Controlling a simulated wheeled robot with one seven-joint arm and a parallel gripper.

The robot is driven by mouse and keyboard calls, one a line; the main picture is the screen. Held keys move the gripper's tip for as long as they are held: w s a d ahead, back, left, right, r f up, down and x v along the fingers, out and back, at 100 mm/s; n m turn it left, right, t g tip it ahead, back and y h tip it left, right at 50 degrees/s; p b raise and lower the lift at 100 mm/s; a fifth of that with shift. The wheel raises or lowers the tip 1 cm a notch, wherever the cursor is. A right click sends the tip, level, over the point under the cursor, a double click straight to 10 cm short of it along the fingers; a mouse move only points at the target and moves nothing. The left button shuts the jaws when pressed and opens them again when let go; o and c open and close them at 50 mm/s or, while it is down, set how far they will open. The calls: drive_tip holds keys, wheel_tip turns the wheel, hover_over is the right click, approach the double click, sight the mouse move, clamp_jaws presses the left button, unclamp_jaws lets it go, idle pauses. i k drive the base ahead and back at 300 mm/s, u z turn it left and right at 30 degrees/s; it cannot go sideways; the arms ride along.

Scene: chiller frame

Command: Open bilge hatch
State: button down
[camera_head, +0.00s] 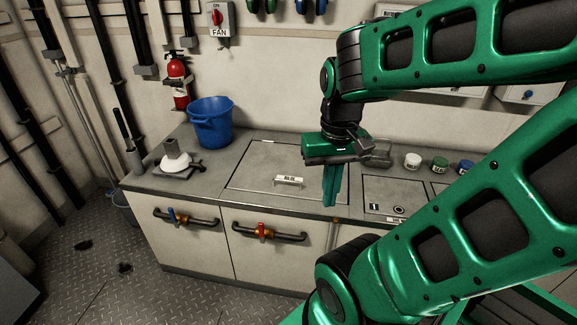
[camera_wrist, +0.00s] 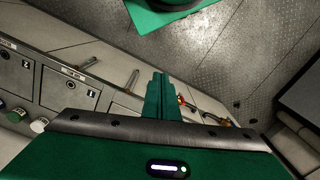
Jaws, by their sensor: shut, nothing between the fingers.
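The bilge hatch (camera_head: 262,163) is a flat grey metal lid set into the counter top in the head view. It lies closed, flush with the counter, with a small labelled handle (camera_head: 288,181) near its front edge. My gripper (camera_head: 330,203) points down over the counter at the hatch's right side, to the right of the handle and apart from it. Its green fingers are together and empty. The fingers also show in the wrist view (camera_wrist: 161,76); I cannot make out the hatch clearly there.
A blue bucket (camera_head: 210,122) and a white object (camera_head: 175,158) stand left of the hatch. A smaller panel (camera_head: 388,195) lies right of my gripper.

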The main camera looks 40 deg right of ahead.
sight(267, 167)
drive_tip(key=k, duration=1.25)
drive_tip(key=z, duration=0.6)
drive_tip(key=i, duration=1.55)
drive_tip(key=u, duration=0.6)
